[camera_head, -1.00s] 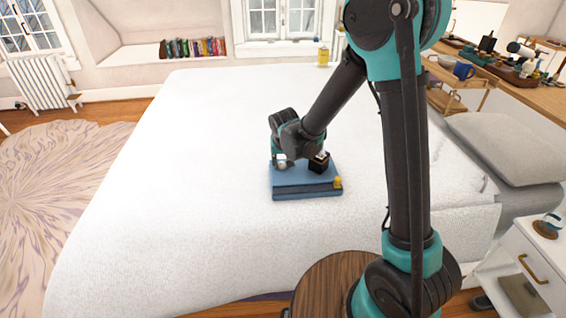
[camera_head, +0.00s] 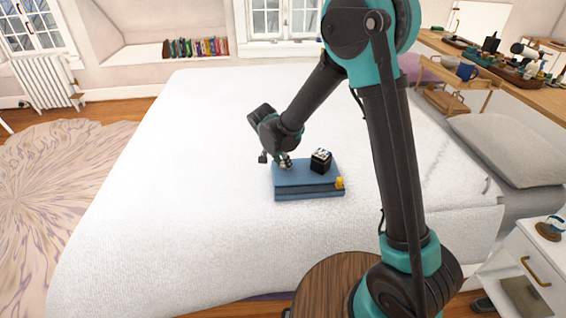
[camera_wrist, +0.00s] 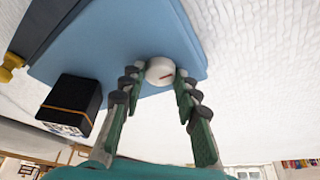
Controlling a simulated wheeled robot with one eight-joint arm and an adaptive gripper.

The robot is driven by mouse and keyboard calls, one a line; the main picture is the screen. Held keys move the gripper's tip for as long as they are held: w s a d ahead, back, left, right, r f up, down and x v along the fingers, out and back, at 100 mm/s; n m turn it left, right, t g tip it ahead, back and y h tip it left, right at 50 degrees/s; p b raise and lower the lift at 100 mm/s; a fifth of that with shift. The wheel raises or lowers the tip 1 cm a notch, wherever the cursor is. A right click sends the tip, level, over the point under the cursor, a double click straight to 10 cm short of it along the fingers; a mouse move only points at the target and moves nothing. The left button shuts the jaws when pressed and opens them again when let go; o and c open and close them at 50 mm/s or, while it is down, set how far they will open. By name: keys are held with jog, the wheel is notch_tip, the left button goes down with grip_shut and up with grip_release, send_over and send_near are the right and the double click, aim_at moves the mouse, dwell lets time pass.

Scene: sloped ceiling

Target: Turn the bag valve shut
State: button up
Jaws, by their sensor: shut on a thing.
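A blue flat bag (camera_head: 300,190) lies on the white bed, with a dark band along its side. It also fills the top of the wrist view (camera_wrist: 120,40). A white round valve knob (camera_wrist: 161,71) with a small red mark sits near the bag's edge. My gripper (camera_wrist: 158,80) has its fingers on both sides of the knob and is shut on it. In the head view my gripper (camera_head: 284,162) is tilted over the bag's left back corner, and the knob is hard to make out there.
A black box with a patterned top (camera_head: 321,160) stands on the bag, right of my gripper; it also shows in the wrist view (camera_wrist: 72,104). A small yellow piece (camera_head: 340,183) is at the bag's right corner. The bed (camera_head: 180,170) is clear around the bag.

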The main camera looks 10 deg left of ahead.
dwell(0.4)
jog(key=o, duration=1.2)
jog(key=shift+c, duration=0.2)
jog(key=shift+r, duration=0.1)
jog(key=v, duration=1.2)
jog(key=shift+w, duration=0.15)
